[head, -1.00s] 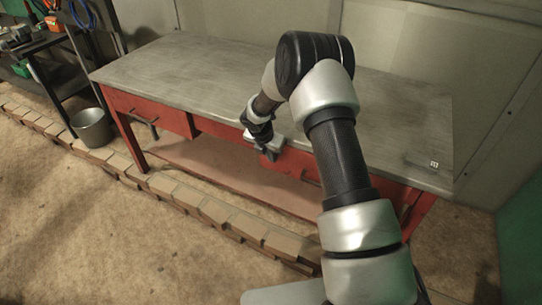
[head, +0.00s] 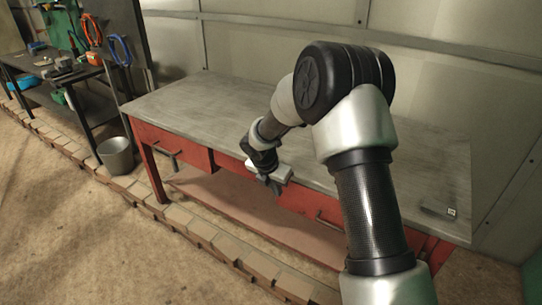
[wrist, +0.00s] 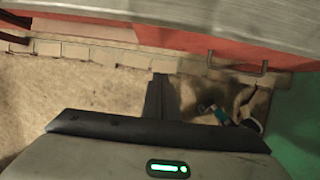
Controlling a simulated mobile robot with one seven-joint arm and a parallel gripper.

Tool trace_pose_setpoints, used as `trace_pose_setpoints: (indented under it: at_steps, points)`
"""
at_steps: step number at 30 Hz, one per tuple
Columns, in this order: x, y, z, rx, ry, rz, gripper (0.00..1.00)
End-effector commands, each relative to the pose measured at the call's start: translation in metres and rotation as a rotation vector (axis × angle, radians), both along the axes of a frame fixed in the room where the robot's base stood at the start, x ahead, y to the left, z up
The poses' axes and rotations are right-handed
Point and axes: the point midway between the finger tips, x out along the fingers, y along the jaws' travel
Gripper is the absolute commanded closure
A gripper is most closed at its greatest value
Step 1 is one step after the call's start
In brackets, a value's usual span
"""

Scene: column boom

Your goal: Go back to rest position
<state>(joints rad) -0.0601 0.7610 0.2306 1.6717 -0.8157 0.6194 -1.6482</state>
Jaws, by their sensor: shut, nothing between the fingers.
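My gripper (head: 272,184) is at the front edge of the red workbench (head: 188,150), just in front of its drawers and slightly below the grey top. In the wrist view my gripper (wrist: 158,82) shows its dark fingers together with nothing between them. My arm bends over the right part of the bench top. The wrist view looks down at the floor, with the bench edge (wrist: 230,15) and a drawer handle (wrist: 238,68) at the top.
A row of bricks (head: 208,230) runs along the floor before the bench. A metal bucket (head: 116,156) stands left of it. A dark side table (head: 60,80) with tools is at the far left. A small flat dark item (head: 438,211) lies on the bench's right end. The left floor is open.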

Motion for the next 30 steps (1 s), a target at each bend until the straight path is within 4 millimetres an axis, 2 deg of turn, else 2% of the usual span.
trace_pose_setpoints:
  at_steps: [2,5,8,9,11,12,15,18,21,25,27,30]
  points:
    - [-0.001,0.000,0.003,0.002,-0.003,-0.007,1.00]
    - [-0.005,-0.006,0.027,0.017,-0.026,-0.073,1.00]
    - [-0.018,-0.018,0.079,0.060,-0.080,-0.236,1.00]
    - [-0.027,-0.025,0.105,0.086,-0.111,-0.327,1.00]
    - [-0.045,-0.036,0.145,0.136,-0.158,-0.484,1.00]
    - [-0.060,-0.043,0.170,0.173,-0.190,-0.592,1.00]
    - [-0.099,-0.058,0.226,0.275,-0.265,-0.863,1.00]
    - [-0.143,-0.069,0.273,0.394,-0.332,-1.133,1.00]
    - [-0.190,-0.077,0.310,0.527,-0.384,-1.401,1.00]
    - [-0.249,-0.079,0.344,0.717,-0.420,-1.739,1.00]
    - [-0.277,-0.078,0.355,0.816,-0.419,-1.902,1.00]
    - [-0.308,-0.073,0.363,0.936,-0.402,-2.091,1.00]
